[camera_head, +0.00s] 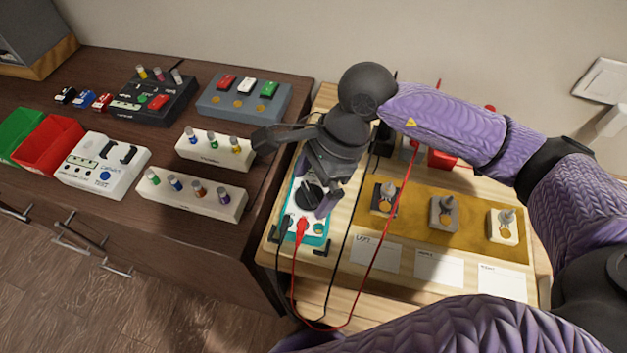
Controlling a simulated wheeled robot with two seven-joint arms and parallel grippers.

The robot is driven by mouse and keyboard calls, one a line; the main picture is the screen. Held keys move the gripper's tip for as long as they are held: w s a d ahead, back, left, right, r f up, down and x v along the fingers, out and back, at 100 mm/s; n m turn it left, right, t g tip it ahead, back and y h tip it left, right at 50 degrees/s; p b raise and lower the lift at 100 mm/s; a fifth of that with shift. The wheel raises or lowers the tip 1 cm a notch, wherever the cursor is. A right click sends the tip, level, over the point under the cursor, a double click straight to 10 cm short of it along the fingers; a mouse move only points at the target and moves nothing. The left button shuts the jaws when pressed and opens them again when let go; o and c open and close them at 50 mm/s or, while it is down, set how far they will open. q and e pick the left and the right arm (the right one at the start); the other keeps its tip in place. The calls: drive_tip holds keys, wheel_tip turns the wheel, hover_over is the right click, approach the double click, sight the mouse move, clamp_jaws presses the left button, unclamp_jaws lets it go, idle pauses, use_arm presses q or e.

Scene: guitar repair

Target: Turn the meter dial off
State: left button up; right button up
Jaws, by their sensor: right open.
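The meter (322,239) has a teal case and a white face and lies on the left end of the light wooden bench. Its black round dial (307,196) is partly covered by my gripper. A red plug (301,230) and lead come from its lower face, and a black lead runs beside it. My right gripper (316,202) points down over the dial, open, with its fingers around or just above the knob. I cannot tell if they touch it. The dial's pointer setting is hidden. My left gripper is not in view.
A yellow mat (412,227) with several switch-like parts lies right of the meter, with white cards in front. The dark cabinet (215,235) at left holds pedals, knob blocks (205,201) and red and green bins (50,145). Loose leads hang over the bench's front edge.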

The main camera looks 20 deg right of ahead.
drive_tip(key=c, duration=1.3)
drive_tip(key=shift+o, duration=0.2)
drive_tip(key=shift+m, duration=0.4)
drive_tip(key=m+t, duration=0.1)
drive_tip(key=m, duration=0.1)
drive_tip(key=shift+s+m, duration=0.1)
drive_tip(key=shift+m, duration=0.2)
drive_tip(key=shift+m+t+h, duration=0.3)
drive_tip(key=shift+m+t, duration=0.5)
drive_tip(key=shift+m, duration=1.1)
